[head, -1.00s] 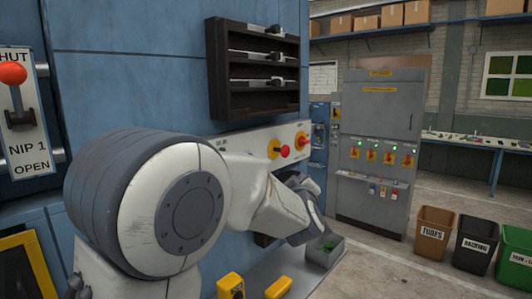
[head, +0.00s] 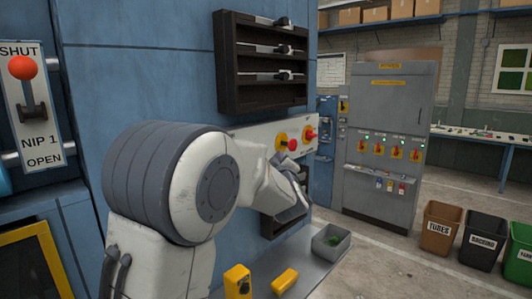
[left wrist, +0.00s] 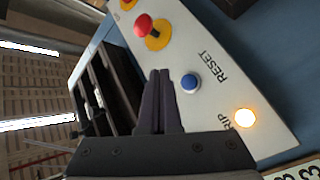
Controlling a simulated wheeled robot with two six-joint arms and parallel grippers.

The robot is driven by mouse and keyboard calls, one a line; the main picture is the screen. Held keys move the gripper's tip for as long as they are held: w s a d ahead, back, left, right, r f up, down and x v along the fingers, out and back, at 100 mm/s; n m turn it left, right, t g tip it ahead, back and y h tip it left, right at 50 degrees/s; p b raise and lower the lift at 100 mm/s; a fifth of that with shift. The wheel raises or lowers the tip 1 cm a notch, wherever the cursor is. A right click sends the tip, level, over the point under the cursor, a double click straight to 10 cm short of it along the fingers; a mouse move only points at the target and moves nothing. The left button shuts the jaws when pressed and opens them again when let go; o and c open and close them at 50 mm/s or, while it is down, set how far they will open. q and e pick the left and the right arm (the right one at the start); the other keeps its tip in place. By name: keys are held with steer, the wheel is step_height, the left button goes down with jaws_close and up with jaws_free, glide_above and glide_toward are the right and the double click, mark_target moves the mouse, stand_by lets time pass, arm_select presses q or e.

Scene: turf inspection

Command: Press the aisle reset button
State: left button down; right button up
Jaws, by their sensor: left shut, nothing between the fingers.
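The blue button (left wrist: 190,82) marked RESET sits on a pale control panel (left wrist: 208,100) in the left wrist view. My left gripper (left wrist: 160,72) is shut and empty, its tips just beside the blue button in the picture; I cannot tell whether they touch the panel. In the head view the left gripper (head: 300,194) is below the panel (head: 262,134), partly covered by my own arm. The blue button is hidden there. My right gripper is in neither view.
A red button on yellow (left wrist: 143,25) and a lit amber lamp (left wrist: 243,118) flank the blue button. A dark rack (head: 232,65) hangs above the panel. A grey bin (head: 332,240) and a yellow block (head: 285,280) are on the ledge below.

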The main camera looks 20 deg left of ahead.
arm_select(q)
steer(key=shift+w+a+b, duration=0.2)
steer(key=shift+w+a, duration=0.1)
steer(key=shift+a, duration=0.5)
steer(key=shift+w+a+b, duration=0.15)
steer(key=shift+w+a, duration=0.1)
steer(key=shift+a, duration=0.5)
steer(key=shift+w+a+b, duration=0.2)
steer(key=shift+w+a, duration=0.1)
steer(key=shift+a, duration=0.5)
steer(key=shift+a, duration=0.1)
steer(key=shift+a+b, duration=0.45)
steer(key=shift+w+a+b, duration=0.25)
steer(key=shift+a+b, duration=0.05)
steer(key=shift+a, duration=0.2)
stand_by(0.8)
steer(key=shift+s+d, duration=0.4)
steer(key=shift+d, duration=0.45)
steer(key=shift+s+d, duration=0.3)
steer(key=shift+d, duration=0.5)
steer(key=shift+s+d, duration=0.25)
steer(key=shift+d, duration=0.55)
steer(key=shift+s+d, duration=0.3)
steer(key=shift+d, duration=0.5)
